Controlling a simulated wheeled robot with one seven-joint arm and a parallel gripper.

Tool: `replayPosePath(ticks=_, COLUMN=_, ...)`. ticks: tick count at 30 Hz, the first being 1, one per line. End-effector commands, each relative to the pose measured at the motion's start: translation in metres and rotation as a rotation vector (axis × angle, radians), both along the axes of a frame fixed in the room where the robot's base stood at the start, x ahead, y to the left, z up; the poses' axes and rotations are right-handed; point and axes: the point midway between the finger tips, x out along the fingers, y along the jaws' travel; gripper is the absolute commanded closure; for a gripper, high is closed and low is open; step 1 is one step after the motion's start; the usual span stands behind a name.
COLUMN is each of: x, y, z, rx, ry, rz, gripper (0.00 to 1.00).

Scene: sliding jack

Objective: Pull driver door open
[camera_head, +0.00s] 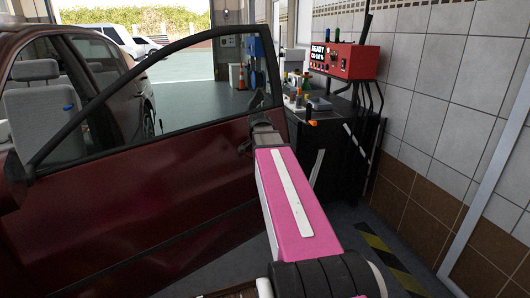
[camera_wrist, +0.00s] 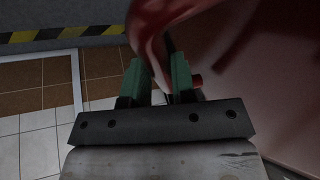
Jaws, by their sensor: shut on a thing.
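The dark red driver door (camera_head: 150,205) stands swung out from the car (camera_head: 120,75), with its black-framed window above. My gripper (camera_head: 262,128) is at the door's right-hand edge, just below the window corner. In the wrist view, the green fingers of my gripper (camera_wrist: 157,78) are shut on a red part of the driver door (camera_wrist: 152,35). I cannot tell whether that part is the handle or the door's edge. The grip is mostly hidden in the head view.
A black workbench (camera_head: 345,150) with bottles and a red box (camera_head: 345,60) stands right of the door, near a tiled wall (camera_head: 455,90). A yellow-black floor stripe (camera_head: 390,262) runs beside the wall.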

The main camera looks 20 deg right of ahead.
Motion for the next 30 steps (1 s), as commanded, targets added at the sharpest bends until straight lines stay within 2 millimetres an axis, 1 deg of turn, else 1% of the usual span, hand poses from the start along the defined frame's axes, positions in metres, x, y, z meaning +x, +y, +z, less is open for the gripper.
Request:
replayPosePath(ticks=7, x=0.0, y=0.001, z=0.0, rx=0.003, ry=0.0, rz=0.0, gripper=1.0)
replayPosePath(ticks=8, x=0.0, y=0.001, z=0.0, rx=0.004, ry=0.0, rz=0.0, gripper=0.73)
replayPosePath(ticks=9, x=0.0, y=0.001, z=0.0, rx=0.003, ry=0.0, rz=0.0, gripper=0.6)
replayPosePath(ticks=10, x=0.0, y=0.001, z=0.0, rx=0.003, ry=0.0, rz=0.0, gripper=0.51)
replayPosePath(ticks=18, x=0.0, y=0.001, z=0.0, rx=0.002, ry=0.0, rz=0.001, gripper=0.51)
replayPosePath(ticks=22, x=-0.002, y=0.002, z=0.005, rx=0.001, ry=-0.001, rz=0.001, gripper=0.51)
replayPosePath(ticks=26, x=-0.006, y=0.007, z=0.017, rx=0.001, ry=-0.003, rz=0.001, gripper=0.51)
replayPosePath(ticks=30, x=-0.013, y=0.013, z=0.038, rx=0.001, ry=-0.004, rz=0.002, gripper=0.51)
